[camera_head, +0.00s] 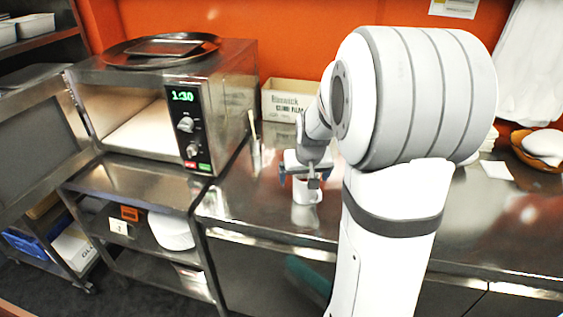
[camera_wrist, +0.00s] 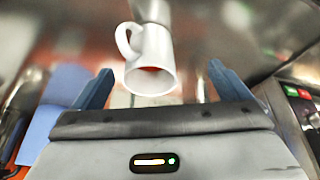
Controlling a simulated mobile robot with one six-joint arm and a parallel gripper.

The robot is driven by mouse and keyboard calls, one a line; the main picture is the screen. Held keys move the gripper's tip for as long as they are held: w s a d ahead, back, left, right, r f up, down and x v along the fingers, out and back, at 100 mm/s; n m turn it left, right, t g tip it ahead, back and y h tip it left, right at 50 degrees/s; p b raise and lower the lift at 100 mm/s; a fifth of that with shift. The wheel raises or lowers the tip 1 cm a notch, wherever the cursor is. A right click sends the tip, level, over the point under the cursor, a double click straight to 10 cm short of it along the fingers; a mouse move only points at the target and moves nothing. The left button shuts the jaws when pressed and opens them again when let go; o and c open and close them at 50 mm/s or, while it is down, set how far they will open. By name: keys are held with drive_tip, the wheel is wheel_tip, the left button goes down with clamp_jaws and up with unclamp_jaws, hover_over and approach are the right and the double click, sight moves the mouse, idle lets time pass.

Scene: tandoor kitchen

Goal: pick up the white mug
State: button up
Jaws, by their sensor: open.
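The white mug (camera_head: 305,192) stands on the steel counter (camera_head: 262,205), partly hidden by my gripper in the head view. In the wrist view the white mug (camera_wrist: 150,62) shows between and beyond the fingertips, with its handle to the left and its rim toward the gripper. My gripper (camera_wrist: 157,85) is open, with its blue fingers on either side of the mug's rim in the picture and a gap on both sides. In the head view my gripper (camera_head: 300,180) is right at the mug. I cannot tell whether either finger touches it.
A microwave (camera_head: 160,105) with an open door stands left, a dark tray (camera_head: 160,50) on top. A cling film box (camera_head: 288,100) is behind my gripper, and a small holder with sticks (camera_head: 256,152) is left of it. A brown bowl (camera_head: 540,150) sits far right.

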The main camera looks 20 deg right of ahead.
sight(307, 194)
drive_tip(key=shift+w+d+f, duration=0.3)
drive_tip(key=shift+w+d, duration=0.2)
drive_tip(key=shift+d, duration=0.1)
drive_tip(key=shift+w+d+f, duration=0.25)
drive_tip(key=shift+w+d, duration=0.2)
drive_tip(key=shift+d, duration=0.1)
drive_tip(key=p+x, duration=0.1)
drive_tip(key=x, duration=0.7)
drive_tip(key=shift+w, duration=0.15)
drive_tip(key=c, duration=1.4)
drive_tip(key=shift+r, duration=0.2)
